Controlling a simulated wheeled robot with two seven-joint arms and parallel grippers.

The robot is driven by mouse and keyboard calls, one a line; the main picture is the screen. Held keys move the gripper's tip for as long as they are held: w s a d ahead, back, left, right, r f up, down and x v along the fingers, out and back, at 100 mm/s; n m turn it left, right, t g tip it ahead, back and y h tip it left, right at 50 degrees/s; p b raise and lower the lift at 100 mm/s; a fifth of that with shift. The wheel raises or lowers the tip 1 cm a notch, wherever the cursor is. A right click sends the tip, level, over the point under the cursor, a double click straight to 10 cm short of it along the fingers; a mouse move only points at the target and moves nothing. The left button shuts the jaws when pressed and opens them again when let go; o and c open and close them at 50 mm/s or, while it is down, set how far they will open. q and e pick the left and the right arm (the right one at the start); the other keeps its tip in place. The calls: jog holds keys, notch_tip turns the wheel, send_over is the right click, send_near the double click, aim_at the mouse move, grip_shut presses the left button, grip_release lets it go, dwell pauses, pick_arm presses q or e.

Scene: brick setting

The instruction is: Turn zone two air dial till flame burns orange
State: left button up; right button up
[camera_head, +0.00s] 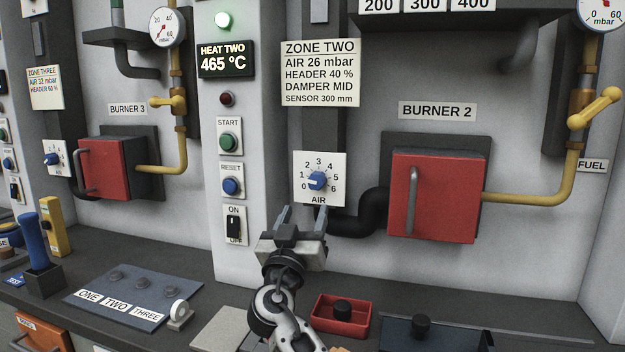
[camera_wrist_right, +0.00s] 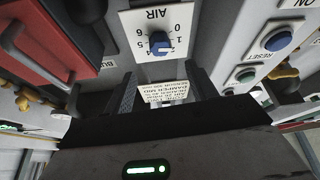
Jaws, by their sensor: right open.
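The zone two air dial (camera_head: 317,181) is a blue knob on a white plate marked 0 to 6, below the ZONE TWO card (camera_head: 319,73). It also shows in the wrist view (camera_wrist_right: 159,43), upside down. I cannot tell its exact setting. My right gripper (camera_head: 302,217) is open and empty, its fingertips just below the dial plate and apart from the knob. The red burner 2 door (camera_head: 450,197) is shut, and no flame shows. My left gripper is out of view.
A panel with START (camera_head: 229,142), RESET (camera_head: 231,186) and ON/OFF switches (camera_head: 235,224) stands left of the dial. A black pipe (camera_head: 362,218) runs right of it. A red tray (camera_head: 341,315) and a blue plate (camera_head: 135,298) lie on the bench below.

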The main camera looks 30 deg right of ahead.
aim_at(314, 184)
jog(key=p+x, duration=0.2)
jog(key=x, duration=0.6)
jog(key=shift+w+r, duration=0.1)
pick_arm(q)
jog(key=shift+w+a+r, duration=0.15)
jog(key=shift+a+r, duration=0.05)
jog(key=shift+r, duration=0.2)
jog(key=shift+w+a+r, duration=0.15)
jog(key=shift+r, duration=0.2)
pick_arm(e)
jog(key=shift+w+d+r, duration=0.15)
jog(key=shift+w+d, duration=0.3)
